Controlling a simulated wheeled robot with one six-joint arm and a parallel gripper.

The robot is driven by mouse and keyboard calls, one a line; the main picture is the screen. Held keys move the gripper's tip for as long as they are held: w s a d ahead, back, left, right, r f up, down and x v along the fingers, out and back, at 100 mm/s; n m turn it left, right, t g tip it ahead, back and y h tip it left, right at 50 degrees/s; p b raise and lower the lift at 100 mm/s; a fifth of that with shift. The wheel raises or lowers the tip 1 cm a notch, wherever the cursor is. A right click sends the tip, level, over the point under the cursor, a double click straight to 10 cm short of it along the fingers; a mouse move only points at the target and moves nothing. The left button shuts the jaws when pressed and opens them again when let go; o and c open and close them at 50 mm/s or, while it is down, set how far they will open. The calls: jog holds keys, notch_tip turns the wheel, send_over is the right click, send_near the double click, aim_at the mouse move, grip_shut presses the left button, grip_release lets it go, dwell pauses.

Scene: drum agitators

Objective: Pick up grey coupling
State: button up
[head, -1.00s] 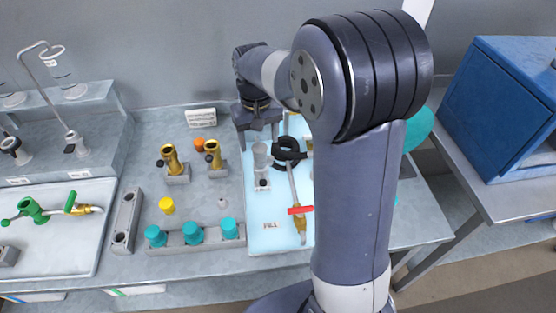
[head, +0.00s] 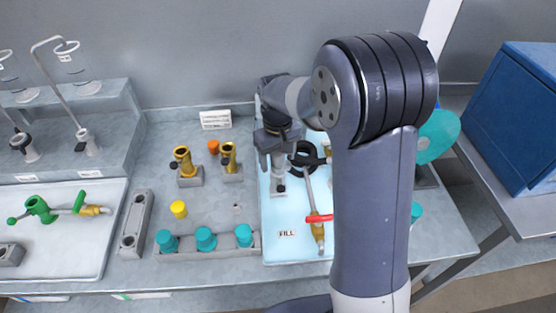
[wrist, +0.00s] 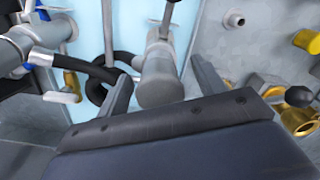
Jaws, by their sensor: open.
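The grey coupling (head: 279,181) stands on the pale blue mat (head: 283,250). In the head view its upper part is hidden behind my gripper (head: 279,163), which is open and pointing down over it.
A black hose loop (head: 304,157) lies close to the right of the coupling, with a red-handled valve (head: 319,218) in front. Brass couplings (head: 182,160) stand on blocks to the left. Teal caps (head: 205,238) sit on a front rack. My arm hides the mat's right side.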

jog(key=shift+f, duration=1.2)
jog(key=c, duration=1.3)
